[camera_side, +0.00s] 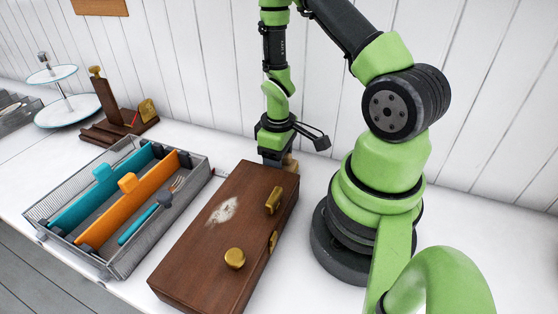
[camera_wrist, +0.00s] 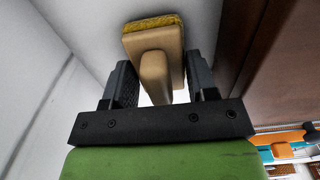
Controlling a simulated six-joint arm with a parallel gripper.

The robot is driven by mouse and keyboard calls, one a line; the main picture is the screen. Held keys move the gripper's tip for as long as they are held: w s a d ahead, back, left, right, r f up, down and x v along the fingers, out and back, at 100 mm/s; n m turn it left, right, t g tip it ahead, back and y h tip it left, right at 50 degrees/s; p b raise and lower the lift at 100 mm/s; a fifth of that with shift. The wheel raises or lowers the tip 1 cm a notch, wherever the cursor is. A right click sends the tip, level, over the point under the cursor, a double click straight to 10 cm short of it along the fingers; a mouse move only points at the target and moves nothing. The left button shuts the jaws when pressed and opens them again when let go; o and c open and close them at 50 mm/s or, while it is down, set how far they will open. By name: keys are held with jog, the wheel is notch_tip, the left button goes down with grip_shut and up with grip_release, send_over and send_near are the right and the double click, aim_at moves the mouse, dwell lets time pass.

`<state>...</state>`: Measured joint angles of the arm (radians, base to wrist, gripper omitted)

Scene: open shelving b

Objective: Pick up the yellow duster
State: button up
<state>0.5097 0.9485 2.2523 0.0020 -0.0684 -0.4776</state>
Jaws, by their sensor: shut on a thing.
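The yellow duster (camera_wrist: 153,38) has a tan block with a yellow pad and a tan handle. In the wrist view it sits at the top centre, with its handle between the two dark fingers of my gripper (camera_wrist: 164,84). My gripper is shut on the handle. In the side view my gripper (camera_side: 273,158) is low behind the brown wooden box, near the wall. Only a small tan part of the duster (camera_side: 290,162) shows there, beside the fingers. The box hides the lower part, so I cannot tell whether the duster touches the table.
The brown wooden box (camera_side: 190,255) with brass knobs and a pale dusty patch (camera_side: 223,211) lies just in front of my gripper. A wire basket (camera_side: 128,258) with teal and orange dividers stands left. A tiered stand (camera_side: 68,112) is farther back. The white wall is close behind.

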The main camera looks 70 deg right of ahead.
notch_tip(320, 180, up, 10)
jog(key=shift+f, duration=0.15)
dwell(0.3)
